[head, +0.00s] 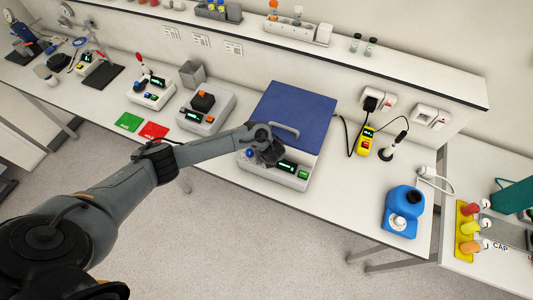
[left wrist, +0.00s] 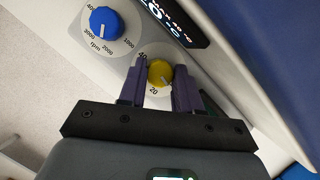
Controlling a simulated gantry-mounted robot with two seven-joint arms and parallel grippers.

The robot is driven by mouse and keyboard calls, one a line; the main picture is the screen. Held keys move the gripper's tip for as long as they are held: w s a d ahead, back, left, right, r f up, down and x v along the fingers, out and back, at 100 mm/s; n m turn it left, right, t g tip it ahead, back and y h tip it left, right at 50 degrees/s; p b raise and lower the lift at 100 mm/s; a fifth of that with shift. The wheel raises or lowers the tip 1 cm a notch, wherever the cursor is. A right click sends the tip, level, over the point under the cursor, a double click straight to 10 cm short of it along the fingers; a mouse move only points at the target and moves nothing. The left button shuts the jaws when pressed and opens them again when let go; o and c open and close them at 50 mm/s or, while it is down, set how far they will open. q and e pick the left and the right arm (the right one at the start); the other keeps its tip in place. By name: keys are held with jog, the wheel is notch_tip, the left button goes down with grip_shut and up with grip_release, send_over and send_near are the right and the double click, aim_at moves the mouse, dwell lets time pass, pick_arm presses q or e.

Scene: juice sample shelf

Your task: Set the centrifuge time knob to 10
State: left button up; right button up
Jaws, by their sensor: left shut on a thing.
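The centrifuge (head: 243,167) stands on the bench with its blue lid (head: 297,112) down. My left gripper (head: 268,157) is over the front panel in the head view and hides part of it. In the left wrist view, the yellow knob (left wrist: 160,72) sits between the two fingers of my left gripper (left wrist: 158,80), which is shut on it. Dial numbers 40 and 20 show around it, others are hidden. Its pale pointer mark appears to face near the 20. The blue rpm knob (left wrist: 104,22) is beside it, free of the fingers. My right gripper is not in view.
The lit display (left wrist: 165,14) is beside the knobs. Green (head: 128,122) and red (head: 154,131) pads lie left.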

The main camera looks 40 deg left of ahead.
pick_arm(q)
jog(key=shift+w+d+r+n+g+p, duration=0.1)
jog(key=shift+n+g+p, duration=0.2)
jog(key=shift+n+p, duration=0.6)
jog(key=shift+n, duration=0.3)
jog(key=o, duration=1)
jog(key=p+v, duration=0.4)
jog(key=v, duration=0.6)
jog(key=shift+d+r, duration=0.25)
